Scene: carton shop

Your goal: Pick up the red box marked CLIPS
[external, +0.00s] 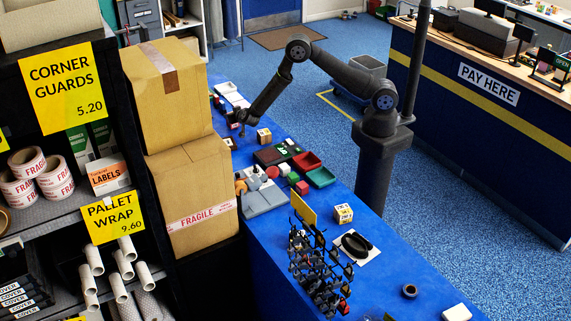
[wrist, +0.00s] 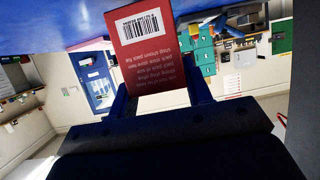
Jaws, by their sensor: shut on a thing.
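In the wrist view a red box (wrist: 153,45) with a white barcode label and small printed lines sits between the fingers of my gripper (wrist: 160,92). The gripper is shut on it. The blue table surface fills the top of this view, close to the box's far end; I cannot tell if they touch. The word CLIPS does not show on the face in view. In the external view my gripper (external: 242,128) is low over the far part of the blue table (external: 385,275); the held box is too small to make out there.
A small tan box (external: 264,136) stands just right of my gripper. Red tray (external: 307,160) and green tray (external: 321,178) lie nearer the camera, with a wire rack (external: 318,272) in front. Large cartons (external: 190,190) stand left of the table.

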